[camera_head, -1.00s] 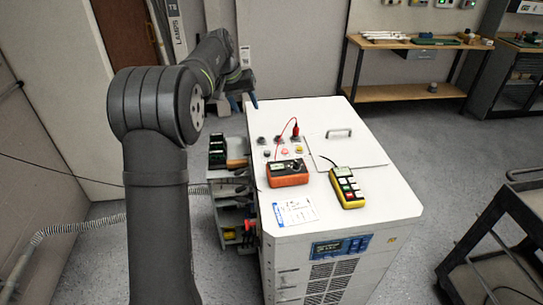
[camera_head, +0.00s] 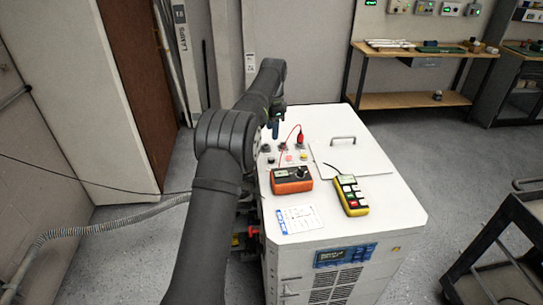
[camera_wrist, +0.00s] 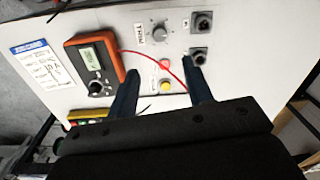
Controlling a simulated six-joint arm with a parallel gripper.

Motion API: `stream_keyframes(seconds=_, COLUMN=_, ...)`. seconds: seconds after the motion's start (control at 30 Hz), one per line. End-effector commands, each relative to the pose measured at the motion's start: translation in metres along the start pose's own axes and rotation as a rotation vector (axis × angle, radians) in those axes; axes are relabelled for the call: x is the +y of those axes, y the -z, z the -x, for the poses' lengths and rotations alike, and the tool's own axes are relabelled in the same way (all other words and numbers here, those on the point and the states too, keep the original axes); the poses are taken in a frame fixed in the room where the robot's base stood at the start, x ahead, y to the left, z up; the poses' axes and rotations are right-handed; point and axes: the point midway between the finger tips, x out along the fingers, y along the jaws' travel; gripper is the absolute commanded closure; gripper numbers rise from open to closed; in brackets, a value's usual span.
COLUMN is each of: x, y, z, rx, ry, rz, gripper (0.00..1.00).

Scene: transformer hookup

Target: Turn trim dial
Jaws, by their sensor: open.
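The trim dial is a grey round knob (camera_wrist: 159,33) with a pointer mark on the white cabinet top (camera_wrist: 95,18), beside a printed label. In the head view a small grey knob (camera_head: 271,160), apparently the same dial, sits behind the orange meter. My gripper (camera_wrist: 161,68) is open and empty above the panel, its two dark fingers apart. In the wrist view the dial lies above the fingertips, not between them. The gripper also shows in the head view (camera_head: 275,132), over the back left part of the panel.
An orange meter (camera_wrist: 92,65) has a red lead running past the dial. Grey sockets (camera_wrist: 201,22) are to the right. A yellow handheld device (camera_head: 350,195) lies by a lid handle (camera_head: 343,140).

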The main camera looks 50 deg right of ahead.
Motion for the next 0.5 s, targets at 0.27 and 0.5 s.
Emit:
stream_keyframes(seconds=0.27, x=0.001, y=-0.001, z=-0.064, rx=-0.001, ry=-0.003, rz=0.001, gripper=0.54)
stream_keyframes(seconds=0.5, x=0.0, y=-0.001, z=-0.107, rx=0.0, ry=-0.001, rz=0.002, gripper=0.54)
